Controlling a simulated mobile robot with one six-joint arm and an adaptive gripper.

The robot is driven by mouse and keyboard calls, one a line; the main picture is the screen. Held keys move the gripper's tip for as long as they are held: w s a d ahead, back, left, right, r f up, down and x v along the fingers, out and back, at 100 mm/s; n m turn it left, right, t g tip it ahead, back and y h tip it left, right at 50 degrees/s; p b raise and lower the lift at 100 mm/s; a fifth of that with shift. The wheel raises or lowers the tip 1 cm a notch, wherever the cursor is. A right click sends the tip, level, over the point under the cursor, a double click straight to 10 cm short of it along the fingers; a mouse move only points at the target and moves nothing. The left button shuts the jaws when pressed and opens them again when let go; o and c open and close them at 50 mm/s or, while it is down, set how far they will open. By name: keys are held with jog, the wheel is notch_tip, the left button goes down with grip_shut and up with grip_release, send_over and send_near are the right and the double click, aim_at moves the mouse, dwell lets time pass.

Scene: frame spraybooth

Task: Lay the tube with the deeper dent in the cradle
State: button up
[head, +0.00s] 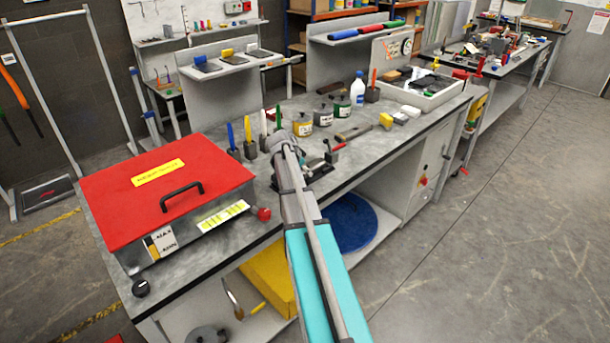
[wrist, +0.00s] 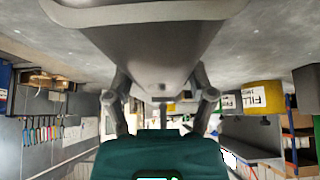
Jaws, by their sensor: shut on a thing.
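My gripper (head: 281,139) is over the middle of the grey bench, partly lost against my arm. In the wrist view my gripper (wrist: 160,122) is shut on a dark teal thing (wrist: 160,155), which appears to be a tube seen close up. I cannot see a dent on it or judge its depth. A low dark fixture (head: 318,167) with small clamp parts sits on the bench just right of my arm, partly hidden by it. It may be the cradle, but I cannot tell for certain. Whether the teal thing touches anything is hidden.
A large red-lidded box (head: 135,185) fills the bench's left end. Upright coloured pens or tools (head: 248,132) stand beyond my gripper. Some bare bench lies right of my arm.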

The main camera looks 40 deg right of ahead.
jog(key=shift+f, duration=0.25)
jog(key=o, duration=1.2)
jog(key=shift+o, duration=0.2)
jog(key=shift+r, duration=0.2)
jog(key=p+v, duration=0.3)
jog(key=shift+r, duration=0.15)
jog(key=p+v, duration=0.6)
jog(key=v, duration=0.2)
jog(key=shift+a+p, duration=0.1)
jog(key=shift+p, duration=0.25)
jog(key=shift+a+r, duration=0.15)
jog(key=shift+r, duration=0.1)
